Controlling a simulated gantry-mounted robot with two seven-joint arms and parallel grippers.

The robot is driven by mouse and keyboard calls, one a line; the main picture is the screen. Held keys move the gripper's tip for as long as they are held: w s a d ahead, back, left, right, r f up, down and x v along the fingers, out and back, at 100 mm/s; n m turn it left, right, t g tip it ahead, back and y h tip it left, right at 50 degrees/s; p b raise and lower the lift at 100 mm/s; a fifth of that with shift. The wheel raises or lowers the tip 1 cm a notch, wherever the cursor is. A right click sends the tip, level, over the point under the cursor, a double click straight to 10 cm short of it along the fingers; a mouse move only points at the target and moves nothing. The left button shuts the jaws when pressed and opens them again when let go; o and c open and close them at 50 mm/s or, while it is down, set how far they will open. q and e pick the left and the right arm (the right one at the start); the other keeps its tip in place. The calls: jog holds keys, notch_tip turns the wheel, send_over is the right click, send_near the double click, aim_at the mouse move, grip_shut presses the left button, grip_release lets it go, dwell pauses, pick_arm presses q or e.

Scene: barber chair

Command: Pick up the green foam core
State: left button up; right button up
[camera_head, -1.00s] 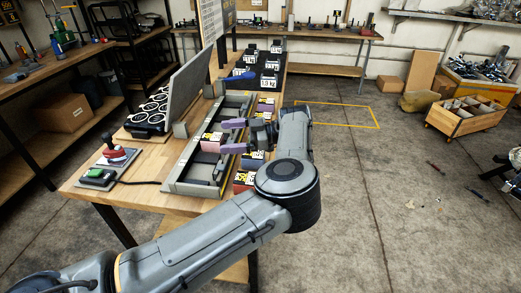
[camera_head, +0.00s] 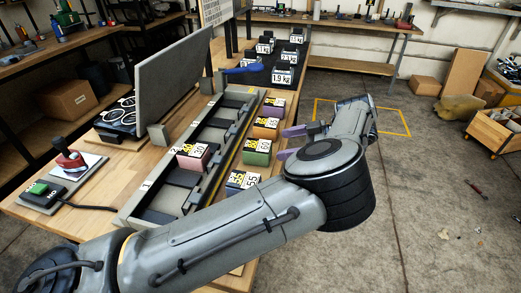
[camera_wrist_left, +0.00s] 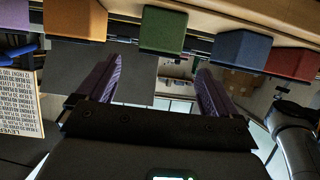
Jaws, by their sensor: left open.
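The green foam core (camera_head: 257,153) is a small block with a black and yellow label on top. It stands in a row of coloured blocks along the right side of the long grey tray. My left gripper (camera_head: 289,142) is open and empty, its purple fingers just right of the green block and pointing toward it. In the left wrist view the green block (camera_wrist_left: 163,32) is beyond the fingertips (camera_wrist_left: 160,68), roughly centred between them, with a visible gap. My right gripper is not in view.
An orange block (camera_head: 266,128) and a blue block (camera_head: 242,182) flank the green one. A pink block (camera_head: 195,157) sits in the grey tray (camera_head: 133,207). A red block (camera_wrist_left: 293,62) shows in the left wrist view. Black labelled weights (camera_head: 284,74) stand farther back.

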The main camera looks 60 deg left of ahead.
aim_at(263, 146)
pick_arm(q)
jog(key=x, duration=0.3)
jog(key=shift+s+d+f+b, duration=0.15)
jog(key=shift+s+b, duration=0.1)
jog(key=shift+b, duration=0.15)
jog(key=shift+s+a, duration=0.1)
jog(key=shift+a, duration=0.15)
jog(key=shift+s+a+b, duration=0.1)
jog(key=shift+a+b, duration=0.05)
jog(key=shift+b, duration=0.15)
jog(key=b+x, duration=0.2)
jog(key=x, duration=0.1)
jog(key=shift+s+a, duration=0.2)
jog(key=shift+a, duration=0.15)
jog(key=shift+s+a+b, duration=0.35)
jog(key=shift+s+a, duration=0.05)
jog(key=c, duration=1.1)
